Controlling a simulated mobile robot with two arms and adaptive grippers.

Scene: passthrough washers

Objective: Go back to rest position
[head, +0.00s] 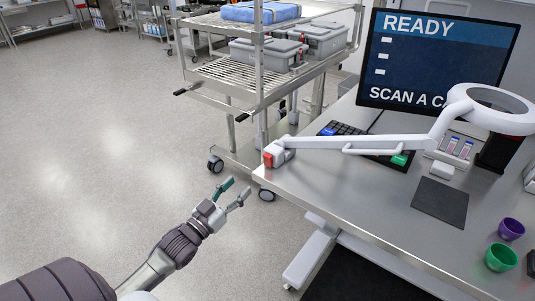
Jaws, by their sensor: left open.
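My left gripper (236,193) reaches in from the lower left in the head view. Its two fingers, tipped green and grey, are spread apart with nothing between them. It hangs over the open floor, to the left of the metal table (320,190) and apart from it. My right gripper is not in view.
On the table stand a monitor (437,60) reading READY, a magnifier lamp (400,141), a keyboard (350,139), a dark mat (440,202), a green cup (500,257) and a purple cup (511,229). A wire cart (225,72) holds grey bins behind. The floor (100,130) at left is clear.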

